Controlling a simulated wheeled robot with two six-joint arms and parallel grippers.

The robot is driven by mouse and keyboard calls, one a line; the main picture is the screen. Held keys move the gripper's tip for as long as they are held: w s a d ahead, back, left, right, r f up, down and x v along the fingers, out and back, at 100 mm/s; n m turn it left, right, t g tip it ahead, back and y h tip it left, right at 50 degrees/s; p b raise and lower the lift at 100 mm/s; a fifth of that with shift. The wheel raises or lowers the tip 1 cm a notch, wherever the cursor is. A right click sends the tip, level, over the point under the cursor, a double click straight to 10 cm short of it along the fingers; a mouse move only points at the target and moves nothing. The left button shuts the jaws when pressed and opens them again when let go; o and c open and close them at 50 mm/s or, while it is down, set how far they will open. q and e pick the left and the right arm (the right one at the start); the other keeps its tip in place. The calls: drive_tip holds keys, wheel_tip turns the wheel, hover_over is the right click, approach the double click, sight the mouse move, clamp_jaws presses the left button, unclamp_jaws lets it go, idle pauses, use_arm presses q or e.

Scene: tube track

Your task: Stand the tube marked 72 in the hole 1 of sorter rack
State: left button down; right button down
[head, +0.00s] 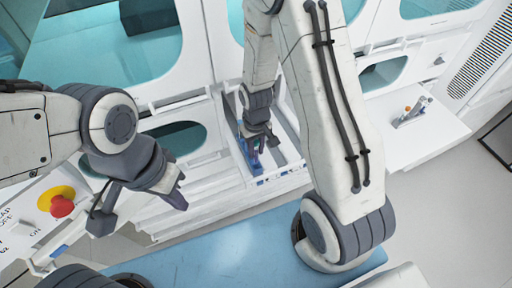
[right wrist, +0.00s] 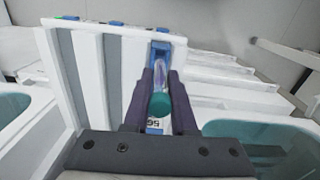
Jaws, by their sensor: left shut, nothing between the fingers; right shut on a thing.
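My right gripper (head: 257,148) reaches down into a white tray with parallel lanes (head: 287,150). It is shut on a tube with a teal cap (right wrist: 160,104) and a clear body with purple contents. The tube is in a narrow blue holder (right wrist: 157,47) lying along one lane; I cannot tell whether it is lifted clear. A white label (right wrist: 153,124) near the cap seems to read 56 or 95 upside down. No mark 72 is readable. My left gripper (head: 178,195) is shut and empty, left of the tray. I cannot surely identify the sorter rack.
A small white rack with several tubes (head: 411,113) stands on a white shelf (head: 425,140) at the right. A red button on a yellow base (head: 62,205) is at the left. White cabinets with teal windows (head: 174,137) are behind. A blue surface (head: 230,250) is in front.

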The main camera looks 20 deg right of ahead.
sight(256, 162)
drive_tip(key=shift+f, duration=0.55)
drive_tip(key=shift+s+f+b, duration=0.1)
drive_tip(key=shift+f+b, duration=0.2)
drive_tip(key=shift+f, duration=0.05)
idle(0.8)
drive_tip(key=shift+f, duration=0.2)
drive_tip(key=shift+f+b, duration=0.4)
drive_tip(key=shift+b, duration=0.05)
drive_tip(key=shift+f, duration=0.2)
drive_tip(key=shift+f+b, duration=0.5)
drive_tip(key=c, duration=0.7)
unclamp_jaws()
drive_tip(key=shift+o, duration=0.2)
